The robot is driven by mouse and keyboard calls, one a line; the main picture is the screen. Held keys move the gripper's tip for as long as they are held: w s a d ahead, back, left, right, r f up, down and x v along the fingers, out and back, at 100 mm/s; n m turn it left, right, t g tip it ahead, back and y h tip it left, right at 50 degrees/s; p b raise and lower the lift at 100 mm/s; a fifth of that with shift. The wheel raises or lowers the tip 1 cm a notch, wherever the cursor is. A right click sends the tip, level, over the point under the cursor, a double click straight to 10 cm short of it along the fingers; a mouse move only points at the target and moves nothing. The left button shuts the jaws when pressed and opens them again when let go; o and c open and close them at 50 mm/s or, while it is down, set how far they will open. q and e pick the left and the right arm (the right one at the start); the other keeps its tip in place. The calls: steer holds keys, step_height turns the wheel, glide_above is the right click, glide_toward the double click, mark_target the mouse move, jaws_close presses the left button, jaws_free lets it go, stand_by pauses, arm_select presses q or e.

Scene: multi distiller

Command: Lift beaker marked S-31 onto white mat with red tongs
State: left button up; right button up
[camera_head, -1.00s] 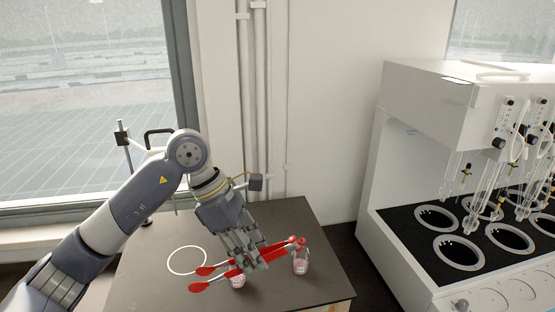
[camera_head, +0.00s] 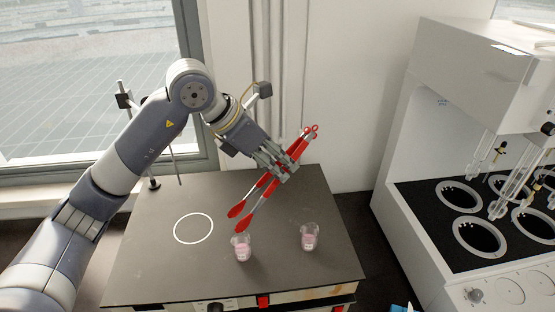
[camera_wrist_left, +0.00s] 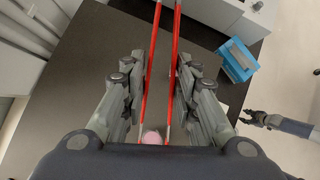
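My left gripper (camera_head: 281,166) is shut on the red tongs (camera_head: 303,140), which also show in the left wrist view (camera_wrist_left: 149,72). The tongs slant down to the left, their two red tips (camera_head: 245,222) apart. The tips are just above and left of a small glass beaker with pink contents (camera_head: 242,248). A second similar beaker (camera_head: 309,237) stands to its right. I cannot read a marking on either. A white ring outline (camera_head: 193,243) lies on the dark table, left of the beakers. My right gripper (camera_wrist_left: 257,119) shows small in the wrist view, its opening unclear.
The dark table top (camera_head: 150,270) is mostly clear around the ring. A metal stand (camera_head: 126,115) is at its back left. A white distiller unit (camera_head: 450,100) with glassware stands at the right. A blue box (camera_wrist_left: 237,60) shows in the wrist view.

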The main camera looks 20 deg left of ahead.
arm_select(q)
step_height(320, 180, down, 10)
steer(key=b, duration=0.6)
steer(key=shift+r+b, duration=0.15)
steer(key=shift+b, duration=0.2)
steer(key=c, duration=0.5)
step_height(320, 180, up, 12)
steer(key=p, duration=0.8)
